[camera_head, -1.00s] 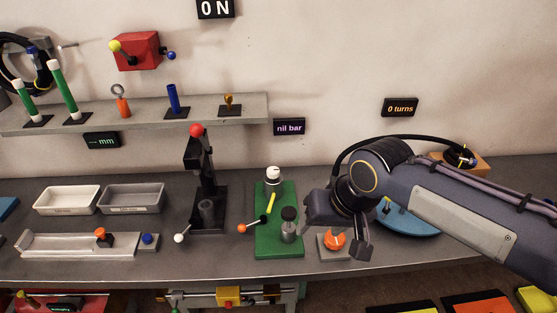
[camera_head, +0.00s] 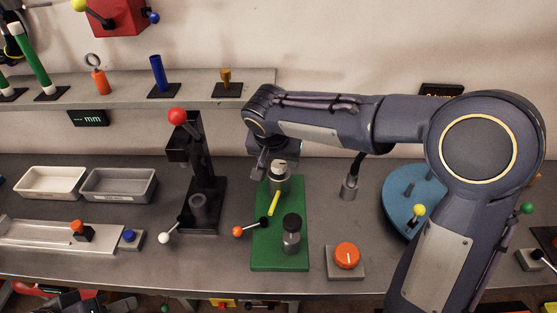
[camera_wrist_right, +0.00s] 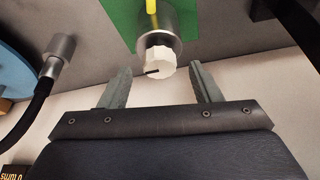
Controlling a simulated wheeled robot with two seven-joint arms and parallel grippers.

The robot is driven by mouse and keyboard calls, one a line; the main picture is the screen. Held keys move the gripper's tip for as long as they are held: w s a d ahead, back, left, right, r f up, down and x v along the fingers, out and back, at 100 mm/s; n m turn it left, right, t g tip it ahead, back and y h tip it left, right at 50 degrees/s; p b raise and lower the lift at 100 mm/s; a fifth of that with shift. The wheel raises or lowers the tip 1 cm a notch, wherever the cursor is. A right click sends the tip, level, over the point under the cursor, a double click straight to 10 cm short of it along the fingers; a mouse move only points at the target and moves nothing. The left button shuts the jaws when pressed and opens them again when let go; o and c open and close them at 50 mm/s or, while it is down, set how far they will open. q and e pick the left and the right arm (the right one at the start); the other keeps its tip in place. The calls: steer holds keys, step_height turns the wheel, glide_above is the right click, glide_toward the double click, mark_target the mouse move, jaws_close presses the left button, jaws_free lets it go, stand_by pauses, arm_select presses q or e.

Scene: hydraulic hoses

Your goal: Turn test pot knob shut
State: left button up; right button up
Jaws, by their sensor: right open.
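The test pot (camera_head: 279,185) is a metal cylinder at the back of the green plate (camera_head: 262,258), with a white knob (camera_head: 279,166) on top. My right gripper (camera_head: 272,160) is over the back of the plate, close to the knob and partly hidden by its own arm. In the right wrist view, the faceted white knob (camera_wrist_right: 159,60) with a dark mark stands between the tips of the two open fingers. A clear gap shows on both sides. A dark part at the bottom left of the head view may be my left arm; its jaws cannot be made out.
A yellow line (camera_head: 273,203) runs from the pot along the plate. A dark capped cylinder (camera_head: 292,236) and an orange-tipped lever (camera_head: 240,231) are near. An orange button (camera_head: 346,256), a hose end (camera_head: 350,188) and a blue disc (camera_head: 398,215) lie right; a black press (camera_head: 205,187) stands left.

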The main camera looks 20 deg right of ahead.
steer(key=shift+w+d+f, duration=0.1)
steer(key=shift+w+f, duration=0.1)
steer(key=shift+f, duration=0.45)
steer(key=c, duration=1)
